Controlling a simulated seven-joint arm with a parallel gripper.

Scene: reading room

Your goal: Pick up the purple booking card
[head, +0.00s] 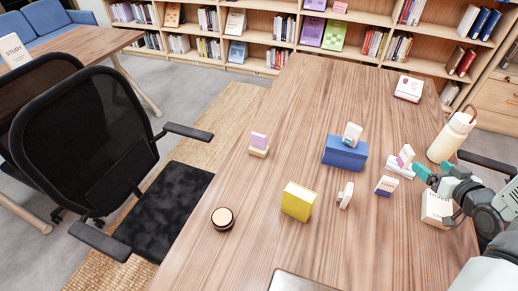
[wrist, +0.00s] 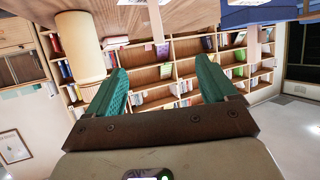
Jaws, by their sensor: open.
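A lilac-purple card (head: 259,140) stands upright in a small tan holder (head: 258,152) on the left part of the table. A second card, pinkish purple and white (head: 405,155), leans in a white holder (head: 398,169) at the right; I cannot tell which is the booking card. My gripper (head: 433,181) is at the table's right side, just right of the white holder, with teal fingers apart and nothing between them. In the wrist view, the open fingers (wrist: 162,85) point toward the shelves, and a small purple piece (wrist: 163,50) shows beyond them.
A cream bottle (head: 449,138) stands behind my gripper; a white box (head: 436,207) is below it. The far left tabletop is clear.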

